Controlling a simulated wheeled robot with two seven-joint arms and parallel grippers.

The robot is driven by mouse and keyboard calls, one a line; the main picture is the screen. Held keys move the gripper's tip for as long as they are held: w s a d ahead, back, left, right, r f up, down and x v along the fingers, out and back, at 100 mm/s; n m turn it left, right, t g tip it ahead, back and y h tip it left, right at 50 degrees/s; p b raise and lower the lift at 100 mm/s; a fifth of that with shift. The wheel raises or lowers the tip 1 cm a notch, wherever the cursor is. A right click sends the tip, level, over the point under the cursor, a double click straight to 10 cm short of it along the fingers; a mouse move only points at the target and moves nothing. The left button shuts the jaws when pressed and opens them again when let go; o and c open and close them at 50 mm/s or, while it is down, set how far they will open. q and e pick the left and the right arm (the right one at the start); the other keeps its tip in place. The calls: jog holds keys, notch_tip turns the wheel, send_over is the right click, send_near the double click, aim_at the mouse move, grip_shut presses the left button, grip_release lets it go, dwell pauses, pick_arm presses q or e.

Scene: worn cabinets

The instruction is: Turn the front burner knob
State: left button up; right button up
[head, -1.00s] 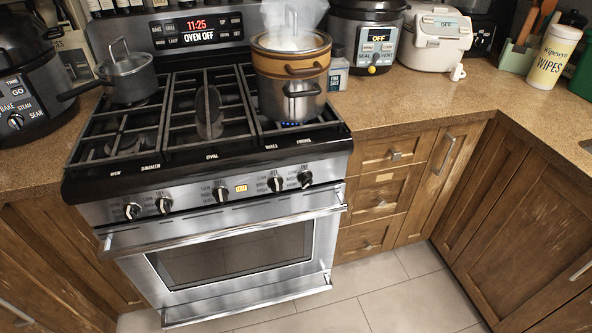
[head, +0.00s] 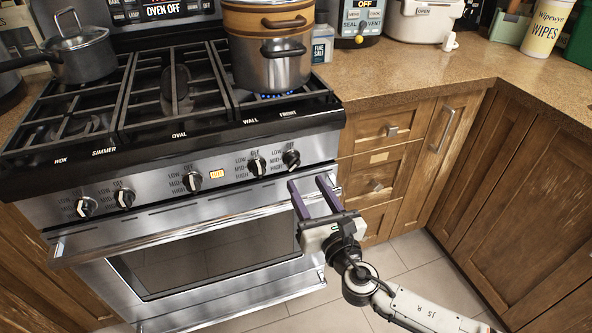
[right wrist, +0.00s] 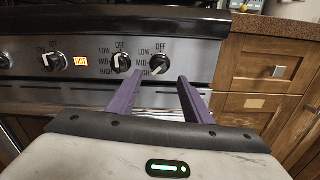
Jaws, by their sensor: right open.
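The front burner knob (head: 291,158) is the rightmost black and silver knob on the stove's steel panel, below the "FRONT" label. It also shows in the right wrist view (right wrist: 159,63), with OFF, LOW, MID and HIGH printed at its upper left. My right gripper (head: 308,182) is open and empty, just below and to the right of the knob in the head view. In the right wrist view its two purple fingers (right wrist: 160,80) point at the panel, with the knob between and beyond their tips. They look apart from it. My left gripper is not in view.
The oven door handle (head: 200,208) juts out below the knobs. A steaming-type pot (head: 270,65) stands over a blue flame on the front burner. A saucepan (head: 85,55) sits at the back left. The wall knob (head: 257,167) is close beside the front knob.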

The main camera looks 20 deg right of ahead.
aim_at(295, 165)
jog(key=w, duration=0.8)
jog(key=shift+w+a+b, duration=0.15)
jog(key=shift+w+b, duration=0.05)
jog(key=shift+b, duration=0.15)
jog(key=c, duration=1.1)
